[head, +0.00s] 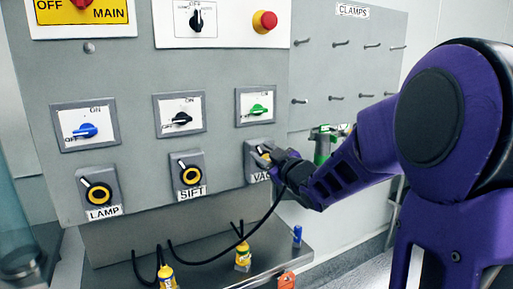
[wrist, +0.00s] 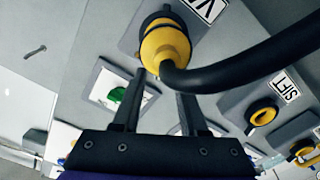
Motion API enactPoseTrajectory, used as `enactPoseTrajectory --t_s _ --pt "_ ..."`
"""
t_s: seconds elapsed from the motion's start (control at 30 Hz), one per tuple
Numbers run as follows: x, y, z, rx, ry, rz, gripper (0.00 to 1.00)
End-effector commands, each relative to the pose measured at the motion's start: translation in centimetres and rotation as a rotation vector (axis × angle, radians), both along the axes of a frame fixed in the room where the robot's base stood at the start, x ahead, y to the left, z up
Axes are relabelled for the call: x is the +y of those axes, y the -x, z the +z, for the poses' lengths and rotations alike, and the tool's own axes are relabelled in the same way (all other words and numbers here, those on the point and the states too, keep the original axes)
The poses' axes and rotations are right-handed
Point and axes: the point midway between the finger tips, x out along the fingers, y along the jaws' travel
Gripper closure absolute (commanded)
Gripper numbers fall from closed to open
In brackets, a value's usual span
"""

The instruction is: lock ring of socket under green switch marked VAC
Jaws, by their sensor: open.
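The socket marked VAC (head: 258,160) is under the green switch (head: 258,109) on the grey panel. In the wrist view its label (wrist: 208,8) is partly cut off, and a yellow plug or ring (wrist: 165,45) with a thick black cable sits at the socket. Which yellow part is the lock ring I cannot tell for sure. My gripper (wrist: 162,82) is open, its fingertips close to the lower side of the yellow part; contact is unclear. In the head view my gripper (head: 280,162) covers much of the socket. The green switch also shows in the wrist view (wrist: 118,94).
The SIFT socket (head: 189,170) and LAMP socket (head: 97,192) are to the left, without cables. The black cable (wrist: 260,65) crosses right of my fingers. Below is a shelf (head: 205,275) with yellow plugs (head: 243,256). A green clamp (head: 322,147) is behind my arm.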

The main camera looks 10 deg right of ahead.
Motion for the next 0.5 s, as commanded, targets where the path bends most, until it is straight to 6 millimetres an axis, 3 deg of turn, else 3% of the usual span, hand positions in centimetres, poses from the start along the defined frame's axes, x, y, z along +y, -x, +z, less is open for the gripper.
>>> enactPoseTrajectory --t_s 0.5 --pt "-0.14 0.14 0.01 0.0 0.0 0.0 0.57"
